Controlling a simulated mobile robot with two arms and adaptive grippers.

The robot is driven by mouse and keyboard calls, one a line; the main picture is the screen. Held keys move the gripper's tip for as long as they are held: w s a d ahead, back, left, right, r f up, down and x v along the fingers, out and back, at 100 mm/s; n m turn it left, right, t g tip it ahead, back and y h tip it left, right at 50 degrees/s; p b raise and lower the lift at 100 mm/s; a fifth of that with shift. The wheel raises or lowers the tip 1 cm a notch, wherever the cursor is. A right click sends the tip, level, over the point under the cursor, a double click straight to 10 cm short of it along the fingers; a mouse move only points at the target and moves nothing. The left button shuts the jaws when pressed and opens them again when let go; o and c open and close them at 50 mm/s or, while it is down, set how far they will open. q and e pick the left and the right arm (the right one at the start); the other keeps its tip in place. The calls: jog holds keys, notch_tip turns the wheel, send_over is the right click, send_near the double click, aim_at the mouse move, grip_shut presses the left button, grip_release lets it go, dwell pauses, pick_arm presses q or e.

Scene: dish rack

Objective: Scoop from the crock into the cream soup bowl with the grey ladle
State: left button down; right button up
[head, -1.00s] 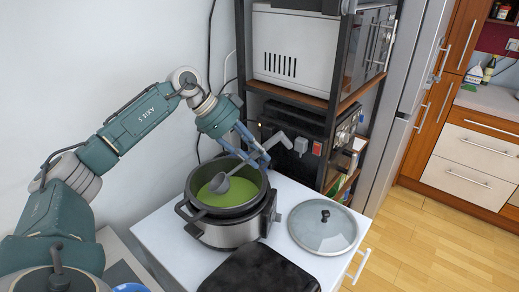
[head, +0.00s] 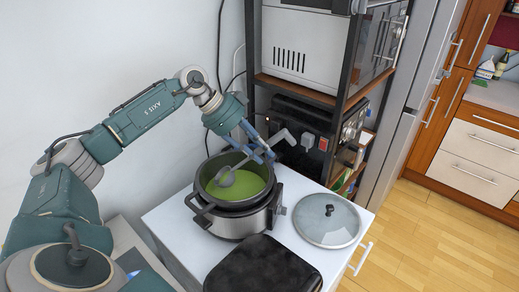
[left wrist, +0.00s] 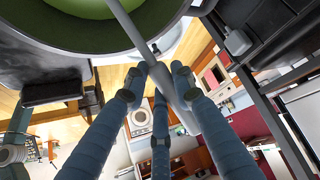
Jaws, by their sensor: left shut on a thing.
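The crock (head: 236,219) is a steel-sided pot with a dark inner pot and green soup (head: 250,186) in it, on the white cabinet top. The grey ladle (head: 224,179) has its bowl inside the crock, at the soup near the left inner wall. My left gripper (head: 262,150) is above the crock's back right rim, shut on the ladle's handle. In the left wrist view the blue fingers (left wrist: 158,80) close around the handle (left wrist: 133,30), beside the crock's rim (left wrist: 100,50). The cream soup bowl and my right gripper are not in view.
A glass lid (head: 326,220) lies right of the crock. A black rounded slab (head: 262,270) is in front. A dark metal rack (head: 343,90) with appliances stands close behind the gripper. A white wall is at the left.

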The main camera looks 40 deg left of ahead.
aim_at(271, 140)
pick_arm(q)
jog(key=r+p, duration=0.3)
jog(key=r, duration=0.1)
jog(key=r+p, duration=0.2)
jog(key=shift+w+d+p, duration=0.2)
jog(key=shift+d+p, duration=0.1)
jog(key=shift+p, duration=0.05)
jog(key=d+y+p, duration=0.1)
jog(key=p, duration=0.2)
jog(key=shift+w+f+g+p, duration=0.3)
jog(key=shift+w+f+g, duration=0.05)
jog(key=shift+g, duration=0.05)
jog(key=w+d+f+g+y, duration=0.1)
jog(key=d, duration=0.1)
jog(key=w+d+f+g+y, duration=0.1)
jog(key=w+d+f+y, duration=0.1)
jog(key=shift+w+f+g+b, duration=0.1)
jog(key=shift+f+g+b, duration=0.2)
jog(key=shift+f+y, duration=0.15)
jog(key=shift+y, duration=0.25)
